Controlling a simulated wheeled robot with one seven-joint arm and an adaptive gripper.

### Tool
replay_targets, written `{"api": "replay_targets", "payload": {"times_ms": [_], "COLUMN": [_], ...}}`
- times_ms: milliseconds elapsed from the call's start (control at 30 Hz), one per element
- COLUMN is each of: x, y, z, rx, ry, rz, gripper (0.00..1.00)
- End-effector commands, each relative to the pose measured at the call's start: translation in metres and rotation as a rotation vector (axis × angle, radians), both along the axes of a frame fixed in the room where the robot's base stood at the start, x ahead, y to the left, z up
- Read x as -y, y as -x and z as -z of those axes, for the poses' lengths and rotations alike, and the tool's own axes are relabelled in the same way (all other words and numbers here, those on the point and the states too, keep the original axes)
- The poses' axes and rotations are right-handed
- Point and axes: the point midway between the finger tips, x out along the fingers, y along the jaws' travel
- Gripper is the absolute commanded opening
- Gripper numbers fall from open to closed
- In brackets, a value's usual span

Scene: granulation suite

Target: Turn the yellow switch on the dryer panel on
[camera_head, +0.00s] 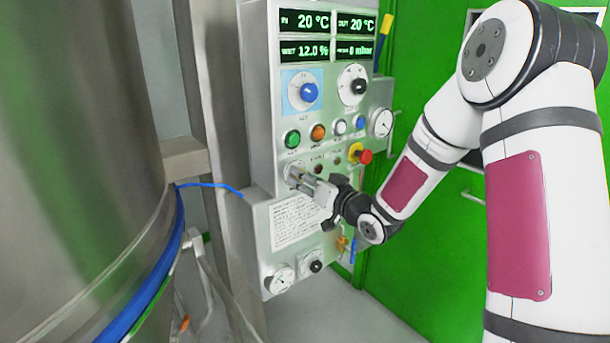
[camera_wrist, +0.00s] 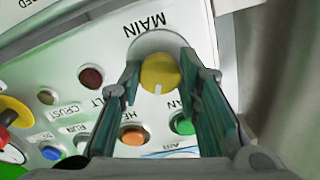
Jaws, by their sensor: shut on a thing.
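The dryer panel (camera_head: 330,112) stands upright in the middle of the head view and fills much of the wrist view. The yellow switch (camera_wrist: 160,72) is a round knob on a pale round plate, beside the label MAIN, which appears inverted. Its white mark points toward the bottom of the wrist picture. My gripper (camera_head: 299,178) reaches the lower left of the panel and hides the switch in the head view. In the wrist view my gripper's fingers (camera_wrist: 161,75) are shut on the yellow switch, one on each side.
Green (camera_head: 292,139) and orange (camera_head: 318,132) buttons sit above my gripper. A red emergency knob (camera_head: 365,156) is to its right, and a blue dial (camera_head: 309,92) is higher up. A large steel vessel (camera_head: 75,150) stands at the left. A green door (camera_head: 425,235) is behind.

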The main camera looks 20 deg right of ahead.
Motion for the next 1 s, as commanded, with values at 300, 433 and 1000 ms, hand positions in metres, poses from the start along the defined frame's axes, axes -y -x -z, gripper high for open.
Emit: {"api": "replay_targets", "payload": {"times_ms": [300, 433, 1000], "x": [-0.0002, -0.0003, 0.0000], "y": [0.0001, -0.0001, -0.0001], "z": [-0.0002, 0.0000, -0.0001], "rx": [-0.020, -0.021, -0.021], "ry": [-0.050, -0.052, -0.050], "rz": [-0.001, -0.001, 0.000], "gripper": [0.03, 0.03, 0.51]}}
